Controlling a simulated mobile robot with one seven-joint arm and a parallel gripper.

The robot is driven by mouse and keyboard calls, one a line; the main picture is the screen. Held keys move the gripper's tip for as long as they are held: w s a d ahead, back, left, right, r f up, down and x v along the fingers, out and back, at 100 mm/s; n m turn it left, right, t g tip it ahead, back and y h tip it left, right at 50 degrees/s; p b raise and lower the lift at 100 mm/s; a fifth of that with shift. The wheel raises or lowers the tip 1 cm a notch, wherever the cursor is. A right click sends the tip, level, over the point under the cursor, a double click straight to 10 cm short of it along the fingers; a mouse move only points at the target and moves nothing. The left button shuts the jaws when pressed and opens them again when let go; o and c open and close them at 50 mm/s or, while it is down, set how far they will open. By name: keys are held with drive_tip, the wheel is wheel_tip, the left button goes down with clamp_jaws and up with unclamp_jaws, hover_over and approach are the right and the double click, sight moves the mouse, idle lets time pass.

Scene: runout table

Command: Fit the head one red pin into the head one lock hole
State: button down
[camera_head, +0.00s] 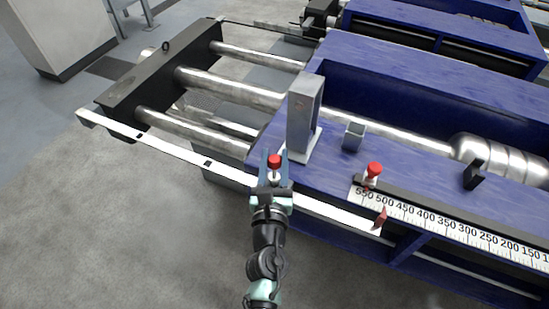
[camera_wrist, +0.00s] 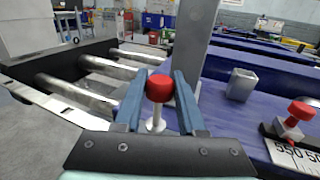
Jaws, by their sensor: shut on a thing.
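My gripper (camera_head: 276,178) is shut on a red-headed pin (camera_head: 274,161) at the blue table's near edge, just left of the grey upright post. In the wrist view the pin's red cap (camera_wrist: 159,88) and pale shaft stand upright between the fingers (camera_wrist: 157,112); the shaft's lower end is hard to make out. A second red pin (camera_head: 374,170) stands on a small block at the scale's 550 end; it also shows in the wrist view (camera_wrist: 301,110). A white bar (camera_head: 176,147) with dark square marks runs along the near side. I cannot tell which spot is the lock hole.
The grey post (camera_head: 302,118) stands close behind my gripper. A small square grey socket (camera_head: 353,136) sits on the blue table (camera_head: 440,163) to its right. Steel rods (camera_head: 215,86) run left to a black crosshead (camera_head: 160,72). Open floor lies at lower left.

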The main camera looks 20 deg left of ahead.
drive_tip(key=shift+f+b, duration=1.25)
drive_tip(key=shift+f, duration=0.05)
drive_tip(key=shift+c, duration=2.1)
unclamp_jaws()
drive_tip(key=shift+s, duration=0.1)
drive_tip(key=b+v, duration=0.2)
drive_tip(key=v, duration=1)
drive_tip(key=shift+s+d, duration=0.15)
drive_tip(key=shift+s, duration=0.2)
drive_tip(key=shift+w+r, duration=0.1)
drive_tip(key=shift+r, duration=0.05)
